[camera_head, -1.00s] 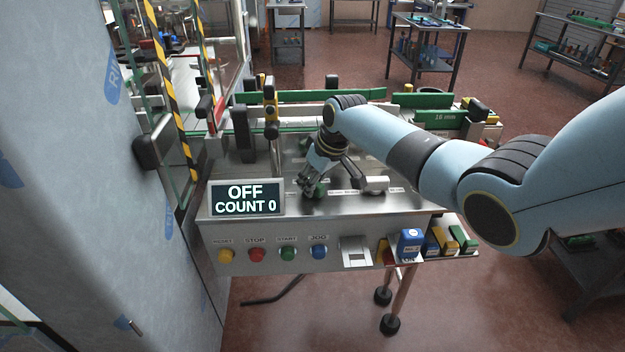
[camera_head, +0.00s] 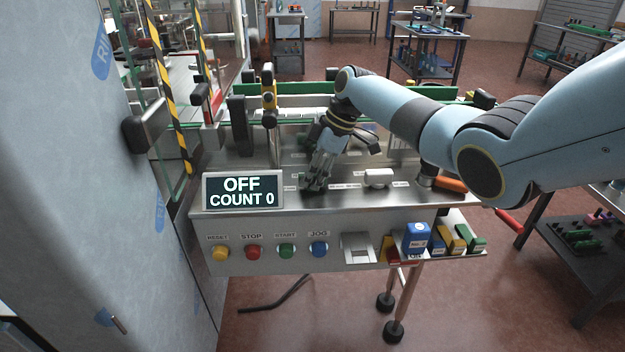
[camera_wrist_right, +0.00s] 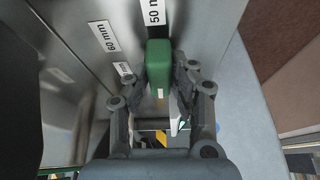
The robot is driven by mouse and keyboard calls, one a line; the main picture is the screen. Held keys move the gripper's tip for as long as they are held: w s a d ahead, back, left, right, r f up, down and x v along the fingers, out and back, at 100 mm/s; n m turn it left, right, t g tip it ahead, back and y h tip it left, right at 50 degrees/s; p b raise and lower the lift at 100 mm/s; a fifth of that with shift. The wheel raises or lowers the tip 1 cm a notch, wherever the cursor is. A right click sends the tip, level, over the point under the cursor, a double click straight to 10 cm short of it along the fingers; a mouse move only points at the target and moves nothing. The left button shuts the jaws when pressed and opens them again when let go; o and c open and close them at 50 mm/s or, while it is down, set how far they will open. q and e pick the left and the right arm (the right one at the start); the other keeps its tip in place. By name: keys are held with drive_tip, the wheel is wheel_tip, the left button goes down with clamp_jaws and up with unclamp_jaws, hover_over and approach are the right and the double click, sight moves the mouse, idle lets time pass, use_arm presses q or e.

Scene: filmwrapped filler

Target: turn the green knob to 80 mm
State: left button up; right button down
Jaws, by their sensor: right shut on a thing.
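The green knob (camera_wrist_right: 158,66) is an elongated bar on the steel panel top. In the right wrist view its far end lies just below a label reading 50 mm (camera_wrist_right: 153,12). A second label (camera_wrist_right: 103,36) lies to its left; its first digit is hard to read, 60 or 80. My right gripper (camera_wrist_right: 172,80) is shut on the knob, with fingers on both sides. In the head view my right gripper (camera_head: 313,181) reaches down to the panel behind the display and mostly hides the knob. My left gripper is not in view.
The display (camera_head: 242,190) reads OFF, COUNT 0. A white-topped knob (camera_head: 378,178) stands right of my gripper. Colored push buttons (camera_head: 286,251) line the front face. Colored blocks (camera_head: 416,238) sit on a shelf at the right. Green-edged rails (camera_head: 305,88) run behind.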

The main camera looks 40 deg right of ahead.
drive_tip(key=shift+n, duration=0.3)
drive_tip(key=c, duration=1.2)
unclamp_jaws()
drive_tip(key=shift+o, duration=0.2)
drive_tip(key=v, duration=1.2)
drive_tip(key=shift+w, duration=0.15)
